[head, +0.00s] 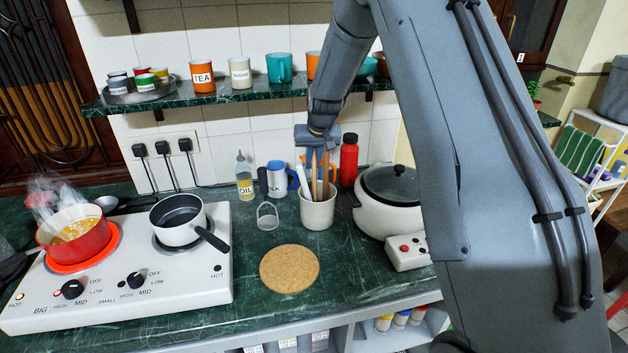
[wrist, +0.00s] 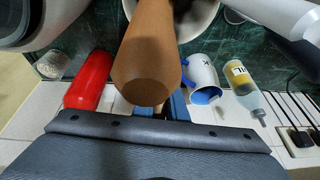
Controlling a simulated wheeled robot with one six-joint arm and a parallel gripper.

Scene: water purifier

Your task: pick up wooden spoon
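The wooden spoon appears to be among the wooden handles (head: 315,180) standing upright in a white utensil pot (head: 318,213) on the counter; the bowl end is not visible. My gripper (head: 319,160) points down over the pot, its fingers around or right beside the handle tops. In the wrist view, one large wooden handle (wrist: 148,65) fills the middle, its end near the camera and in front of the blue-grey fingers of my gripper (wrist: 162,110). The handle hides much of the fingers, so I cannot tell whether they touch or grip it.
A red bottle (head: 348,160), a white cooker (head: 388,203) and a milk mug (head: 277,179) stand close around the pot. A shelf (head: 235,94) of mugs hangs behind. A cork mat (head: 289,268) lies in front; a stove (head: 120,270) with steaming red pot is left.

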